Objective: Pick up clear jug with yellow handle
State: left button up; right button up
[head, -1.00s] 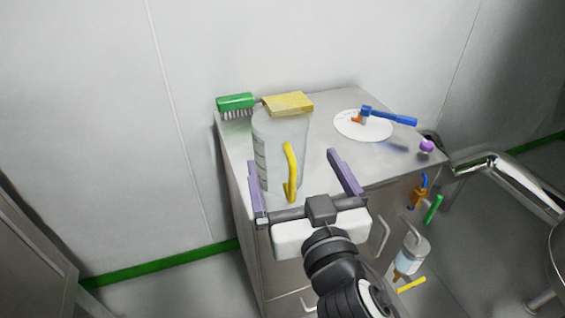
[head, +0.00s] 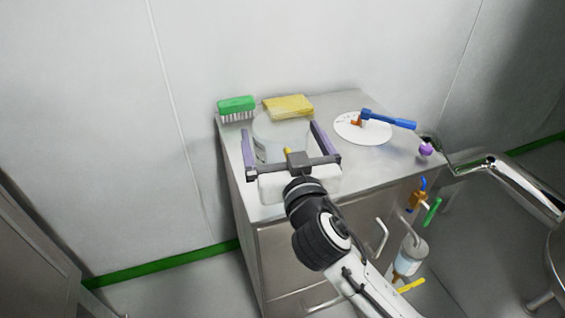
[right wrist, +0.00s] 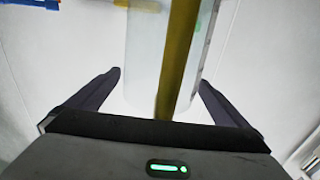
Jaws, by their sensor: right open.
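The clear jug (head: 281,131) stands on the steel cabinet top, partly hidden by my right gripper. Its yellow handle (head: 287,151) faces me, and only its top end shows in the head view. In the right wrist view the handle (right wrist: 178,60) runs down the middle, in front of the pale jug body (right wrist: 143,70). My right gripper (head: 281,130) is open, with one purple finger on each side of the jug. The wrist view shows the fingers (right wrist: 160,85) apart with the handle between them. I cannot tell whether they touch the jug. My left gripper is not in view.
On the cabinet top (head: 350,165), a yellow sponge (head: 288,106) and a green brush (head: 237,108) lie behind the jug. A white disc (head: 350,130) with a blue-handled tool (head: 390,119) lies to the right, near a purple knob (head: 425,149). Bent steel pipework (head: 495,167) stands right of the cabinet.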

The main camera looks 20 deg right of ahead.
jog(key=shift+c, duration=0.4)
jog(key=c, duration=1.4)
